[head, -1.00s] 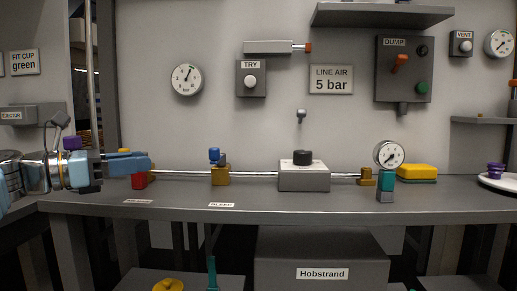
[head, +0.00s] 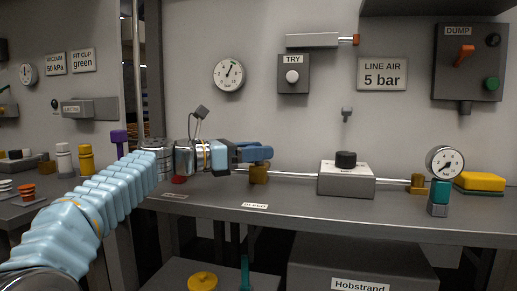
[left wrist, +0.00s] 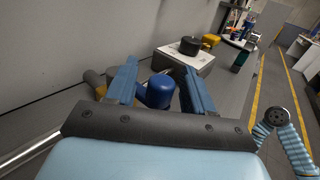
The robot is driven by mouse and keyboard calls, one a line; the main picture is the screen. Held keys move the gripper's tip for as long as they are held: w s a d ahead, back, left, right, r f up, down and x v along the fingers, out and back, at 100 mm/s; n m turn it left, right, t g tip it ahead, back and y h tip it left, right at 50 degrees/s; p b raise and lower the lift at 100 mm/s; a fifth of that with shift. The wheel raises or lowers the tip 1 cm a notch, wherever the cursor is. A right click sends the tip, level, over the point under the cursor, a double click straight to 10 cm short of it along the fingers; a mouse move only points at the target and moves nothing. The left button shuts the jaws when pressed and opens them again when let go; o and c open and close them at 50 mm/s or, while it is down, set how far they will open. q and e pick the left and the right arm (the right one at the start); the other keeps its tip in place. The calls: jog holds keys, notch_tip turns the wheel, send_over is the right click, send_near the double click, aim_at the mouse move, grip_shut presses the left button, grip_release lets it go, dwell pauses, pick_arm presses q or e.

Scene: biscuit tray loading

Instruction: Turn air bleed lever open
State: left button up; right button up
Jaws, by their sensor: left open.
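The air bleed valve is a brass block (head: 259,174) on the pipe along the bench, above a small label that seems to read "BLEED". Its blue cap (left wrist: 159,90) shows in the left wrist view between the two fingers of my left gripper (left wrist: 158,80). In the head view my left gripper (head: 264,153) comes in from the left, level, just above the brass block, and hides the cap. The blue fingers are open, one on each side of the cap. I cannot tell whether they touch it. My right gripper is not in view.
Along the same bench stand a grey box with a black knob (head: 346,178), a round gauge (head: 445,161) and a yellow-and-green block (head: 480,182). A "TRY" button box (head: 293,75) and a dump panel (head: 468,62) are on the wall. The bench front is clear.

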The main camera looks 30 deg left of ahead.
pick_arm(q)
jog(key=shift+w+d, duration=0.3)
jog(key=shift+c, duration=0.5)
grip_shut()
